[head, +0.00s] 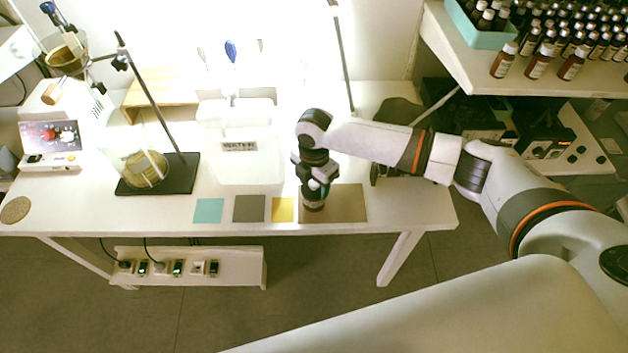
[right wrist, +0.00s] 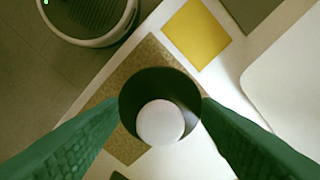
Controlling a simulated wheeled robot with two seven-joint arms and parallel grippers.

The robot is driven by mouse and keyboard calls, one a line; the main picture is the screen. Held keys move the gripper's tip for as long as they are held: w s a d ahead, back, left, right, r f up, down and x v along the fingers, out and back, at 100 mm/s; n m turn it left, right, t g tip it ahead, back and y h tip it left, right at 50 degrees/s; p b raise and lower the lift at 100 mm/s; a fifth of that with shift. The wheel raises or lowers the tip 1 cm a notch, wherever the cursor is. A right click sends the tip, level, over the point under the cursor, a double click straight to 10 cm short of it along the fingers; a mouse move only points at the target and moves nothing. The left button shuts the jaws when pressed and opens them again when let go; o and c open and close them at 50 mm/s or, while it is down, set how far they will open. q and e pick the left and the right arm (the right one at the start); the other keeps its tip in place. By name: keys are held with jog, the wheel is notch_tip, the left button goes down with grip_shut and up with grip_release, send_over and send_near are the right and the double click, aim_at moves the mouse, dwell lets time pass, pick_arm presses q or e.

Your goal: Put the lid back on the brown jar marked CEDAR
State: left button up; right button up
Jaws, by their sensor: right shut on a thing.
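My right gripper (head: 315,190) points down over the tan mat (head: 348,204) near the table's front edge. Its two green fingers (right wrist: 160,112) are shut on a dark round lid (right wrist: 185,92), which has a white disc on top. Below the fingers in the head view is a small brown jar (head: 313,204), upright on the mat. Its marking is too small to read. The lid appears right over the jar; I cannot tell whether it is seated, since the fingers and lid hide the jar's mouth. My left gripper is not in view.
Yellow (head: 283,209), grey (head: 249,208) and teal (head: 208,210) squares lie left of the mat. Several brown bottles (head: 538,62) stand on the upper right shelf.

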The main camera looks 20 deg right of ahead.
jog(key=shift+p, duration=0.35)
dwell(0.3)
jog(key=shift+c, duration=0.2)
jog(key=o, duration=1.4)
jog(key=shift+o, duration=0.2)
jog(key=shift+r+p, duration=3.5)
jog(key=shift+p, duration=0.2)
grip_shut()
